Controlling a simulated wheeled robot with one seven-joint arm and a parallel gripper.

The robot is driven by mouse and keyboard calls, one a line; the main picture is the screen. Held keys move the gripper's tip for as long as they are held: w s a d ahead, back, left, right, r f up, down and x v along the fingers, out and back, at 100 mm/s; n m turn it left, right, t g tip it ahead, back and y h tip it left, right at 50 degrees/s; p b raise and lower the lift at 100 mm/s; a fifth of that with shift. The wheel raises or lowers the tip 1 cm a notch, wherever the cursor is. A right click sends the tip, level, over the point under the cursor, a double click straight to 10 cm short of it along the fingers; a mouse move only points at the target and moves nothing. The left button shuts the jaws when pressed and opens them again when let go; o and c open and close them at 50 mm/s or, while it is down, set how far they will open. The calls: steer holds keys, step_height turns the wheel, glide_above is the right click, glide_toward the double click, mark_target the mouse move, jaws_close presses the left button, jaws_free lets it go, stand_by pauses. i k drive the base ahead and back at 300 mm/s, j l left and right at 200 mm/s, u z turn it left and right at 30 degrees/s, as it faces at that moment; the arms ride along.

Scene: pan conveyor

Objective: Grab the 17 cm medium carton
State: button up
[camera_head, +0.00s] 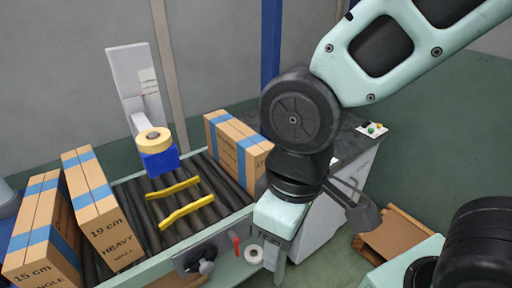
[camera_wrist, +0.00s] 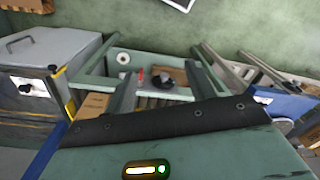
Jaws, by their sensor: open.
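A tan carton with blue tape (camera_head: 238,145) stands upright at the far right end of the roller conveyor (camera_head: 205,215). Its printed size is too small to read with certainty. Two more cartons stand at the left: one marked 19 cm heavy wall (camera_head: 108,225) and one marked 15 cm (camera_head: 45,240). My gripper (camera_head: 350,200) hangs right of the unread carton, apart from it, partly hidden by my wrist. A tan surface (camera_wrist: 95,104) left of the fingers looks like a carton.
Yellow strips (camera_head: 182,200) cross the rollers. A grey cabinet (camera_head: 325,220) stands at the conveyor's right.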

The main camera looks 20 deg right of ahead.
mark_target(242, 151)
steer(key=j+z, duration=0.25)
steer(key=j, duration=0.2)
steer(key=k+j+z, duration=0.25)
steer(key=j, duration=0.15)
steer(key=j+z, duration=0.25)
steer(key=j, duration=0.2)
